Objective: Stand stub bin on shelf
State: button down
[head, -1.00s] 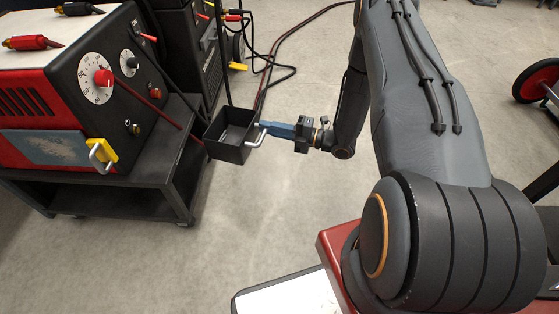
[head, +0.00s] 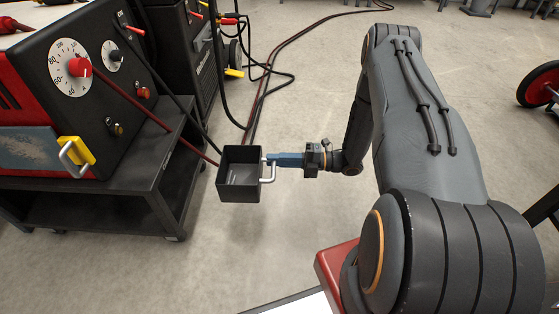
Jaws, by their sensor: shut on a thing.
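The stub bin (head: 240,190) is a small black open-topped box with a light metal handle on its right side. It looks empty. My gripper (head: 272,163), with blue fingers, is shut on the handle and holds the bin in the air over the floor, right of the cart. The shelf I can make out is the dark lower shelf (head: 95,208) of the cart under the red and black machine; the bin is apart from it, to its right. Whether this is the task's shelf I cannot tell.
The red and black welding machine (head: 95,90) stands on the cart at left, with a yellow-and-metal handle (head: 76,155) on its front. Cables (head: 255,100) hang and run on the floor behind the bin. A red wheel (head: 540,85) is at far right.

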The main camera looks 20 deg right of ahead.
jog(key=shift+w+a+f+b, duration=0.35)
jog(key=shift+w+a+b, duration=0.15)
jog(key=shift+a, duration=0.85)
jog(key=shift+w+a+f+b, duration=0.4)
jog(key=shift+w+a+b, duration=0.1)
jog(key=shift+a, duration=0.9)
jog(key=shift+w+a+f+b, duration=0.4)
jog(key=shift+w+a, duration=0.1)
jog(key=shift+a, duration=0.85)
jog(key=f+b+x, duration=0.2)
jog(key=b+x, duration=0.4)
jog(key=x, duration=1.4)
jog(key=shift+f, duration=0.25)
jog(key=c, duration=1.7)
grip_release()
